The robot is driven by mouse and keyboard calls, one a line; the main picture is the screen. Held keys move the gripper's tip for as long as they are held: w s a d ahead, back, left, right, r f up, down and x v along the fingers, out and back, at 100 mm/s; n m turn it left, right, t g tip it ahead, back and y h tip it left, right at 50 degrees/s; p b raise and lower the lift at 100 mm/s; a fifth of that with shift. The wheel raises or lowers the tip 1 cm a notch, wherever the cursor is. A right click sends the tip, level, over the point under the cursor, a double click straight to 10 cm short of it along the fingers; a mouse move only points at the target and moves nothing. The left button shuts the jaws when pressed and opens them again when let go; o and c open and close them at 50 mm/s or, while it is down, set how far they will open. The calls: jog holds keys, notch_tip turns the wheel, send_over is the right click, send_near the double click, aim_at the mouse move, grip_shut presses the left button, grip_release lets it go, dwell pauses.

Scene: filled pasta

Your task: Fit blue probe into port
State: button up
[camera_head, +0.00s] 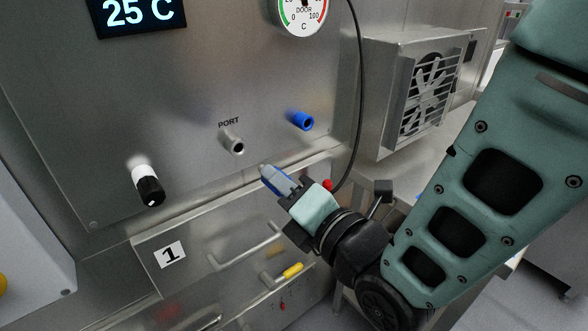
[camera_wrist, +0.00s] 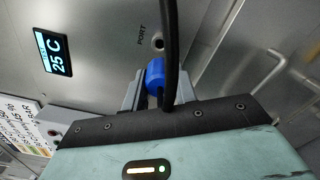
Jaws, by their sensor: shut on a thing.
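The blue probe (camera_wrist: 155,74) is held between the fingers of my gripper (camera_wrist: 157,91) in the wrist view. In the head view a little of the probe's blue (camera_head: 270,184) shows at the fingers of my gripper (camera_head: 279,180); its tip cannot be made out there. The port (camera_head: 233,143) is a short metal fitting on the steel panel under the word PORT. My gripper is below and right of it in the head view, apart from it. The port's opening (camera_wrist: 158,42) shows just beyond the probe in the wrist view. A black cable partly covers the probe.
A blue fitting (camera_head: 302,121) sticks out of the panel right of the port. A black-and-white knob (camera_head: 149,187) is at the left. A drawer front marked 1 (camera_head: 197,242) with a handle is below. A vented fan box (camera_head: 420,88) stands right. The cable (camera_head: 360,110) hangs down the panel.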

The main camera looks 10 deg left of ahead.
jog(key=shift+x, duration=2.85)
jog(key=shift+b, duration=0.75)
jog(key=shift+b+x, duration=0.35)
jog(key=shift+x, duration=1.45)
dwell(0.6)
jog(key=o, duration=1.3)
